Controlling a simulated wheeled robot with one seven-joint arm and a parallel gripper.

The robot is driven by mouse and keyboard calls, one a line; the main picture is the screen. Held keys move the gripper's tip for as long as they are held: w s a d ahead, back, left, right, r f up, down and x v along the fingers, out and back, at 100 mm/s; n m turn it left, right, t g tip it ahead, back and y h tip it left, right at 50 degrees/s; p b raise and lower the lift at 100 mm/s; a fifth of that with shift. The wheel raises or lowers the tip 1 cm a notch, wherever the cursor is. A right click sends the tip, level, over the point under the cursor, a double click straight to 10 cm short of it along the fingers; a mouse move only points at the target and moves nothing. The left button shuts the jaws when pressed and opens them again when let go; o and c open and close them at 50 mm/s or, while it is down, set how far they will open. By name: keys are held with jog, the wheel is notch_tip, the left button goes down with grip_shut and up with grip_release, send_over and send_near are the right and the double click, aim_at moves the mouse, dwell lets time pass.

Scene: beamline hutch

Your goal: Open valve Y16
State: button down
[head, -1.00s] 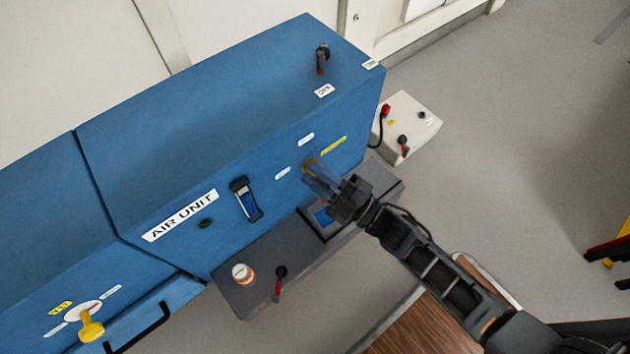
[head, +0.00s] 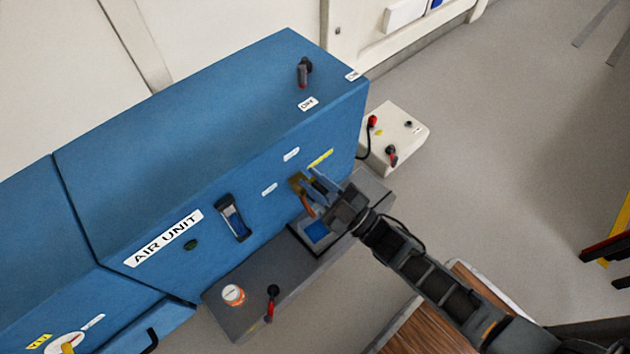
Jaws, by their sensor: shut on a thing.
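A small valve with a brass and orange handle (head: 306,203) sits on the front face of the blue air unit (head: 210,130), right of its middle. My gripper (head: 313,186) reaches in from the lower right and is shut on the valve handle. The fingers hide part of the handle, so its exact angle is hard to tell.
A white box (head: 405,135) stands right of the unit. A wooden surface (head: 425,335) lies below my arm. Floor is open at right.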

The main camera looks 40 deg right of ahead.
jog(key=shift+d+f+h, duration=0.1)
jog(key=shift+d+h, duration=0.1)
jog(key=shift+h, duration=0.1)
jog(key=c, duration=1.1)
grip_release()
jog(key=shift+a, duration=0.1)
jog(key=shift+o, duration=0.2)
jog(key=shift+s, duration=0.1)
jog(key=v, duration=0.7)
jog(key=shift+s+f+p, duration=0.15)
jog(key=shift+s+p, duration=0.15)
jog(key=shift+p, duration=0.1)
